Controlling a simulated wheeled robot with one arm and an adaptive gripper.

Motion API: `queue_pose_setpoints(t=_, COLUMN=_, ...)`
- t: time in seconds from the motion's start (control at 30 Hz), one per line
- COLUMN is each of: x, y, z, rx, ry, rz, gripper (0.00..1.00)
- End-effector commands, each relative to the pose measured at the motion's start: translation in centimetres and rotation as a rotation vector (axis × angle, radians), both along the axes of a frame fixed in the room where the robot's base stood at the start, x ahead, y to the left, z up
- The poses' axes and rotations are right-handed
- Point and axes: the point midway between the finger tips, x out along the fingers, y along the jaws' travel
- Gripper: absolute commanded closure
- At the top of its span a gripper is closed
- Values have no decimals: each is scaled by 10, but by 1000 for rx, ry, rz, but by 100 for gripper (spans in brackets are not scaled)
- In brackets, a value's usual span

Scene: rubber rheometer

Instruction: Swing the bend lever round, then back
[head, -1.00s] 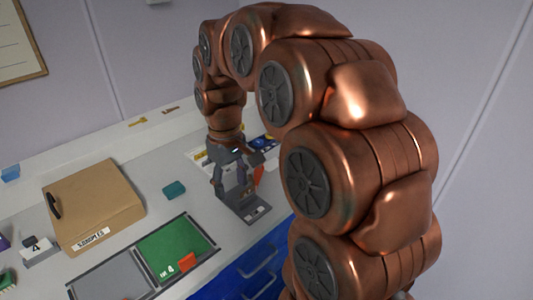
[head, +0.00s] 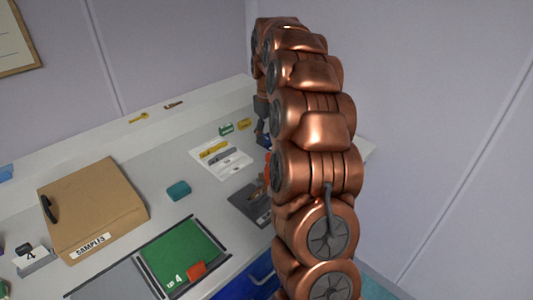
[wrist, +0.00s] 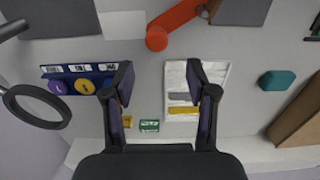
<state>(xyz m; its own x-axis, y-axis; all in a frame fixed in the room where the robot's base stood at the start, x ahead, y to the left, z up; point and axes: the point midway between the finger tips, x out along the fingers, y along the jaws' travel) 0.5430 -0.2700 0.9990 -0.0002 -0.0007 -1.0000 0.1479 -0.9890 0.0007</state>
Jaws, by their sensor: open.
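The bend lever (wrist: 180,17), a red-orange bar with a round end, shows at the top middle of the wrist view, running up to the right beside a dark grey plate (wrist: 240,12). In the head view the dark plate (head: 246,203) is partly hidden by my arm, and only a sliver of red shows by it. My gripper (wrist: 160,72) is open and empty, its two fingers apart above the bench. The lever's round end lies beyond the fingertips, apart from them. In the head view my arm hides most of the gripper.
A blue holder (wrist: 72,72) with purple and yellow discs and a black ring (wrist: 38,106) lie left in the wrist view. A white sheet (wrist: 220,82) with tool shapes, a teal block (wrist: 277,80) and a cardboard box (head: 92,208) lie on the bench. A green-floored tray (head: 183,251) is in front.

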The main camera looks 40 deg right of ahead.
Motion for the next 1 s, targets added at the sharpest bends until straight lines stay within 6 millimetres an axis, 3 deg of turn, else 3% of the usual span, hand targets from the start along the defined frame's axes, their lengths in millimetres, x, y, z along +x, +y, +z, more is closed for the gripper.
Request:
queue_pose_setpoints(t=0.5, x=-3, y=-3, z=-61, rx=2, ry=2, rz=-8, gripper=43)
queue_pose_setpoints(t=0.93, x=-2, y=-2, z=-71, rx=1, ry=-1, rz=-6, gripper=43)
queue_pose_setpoints(t=1.0, x=-2, y=-2, z=-71, rx=1, ry=-1, rz=-6, gripper=49)
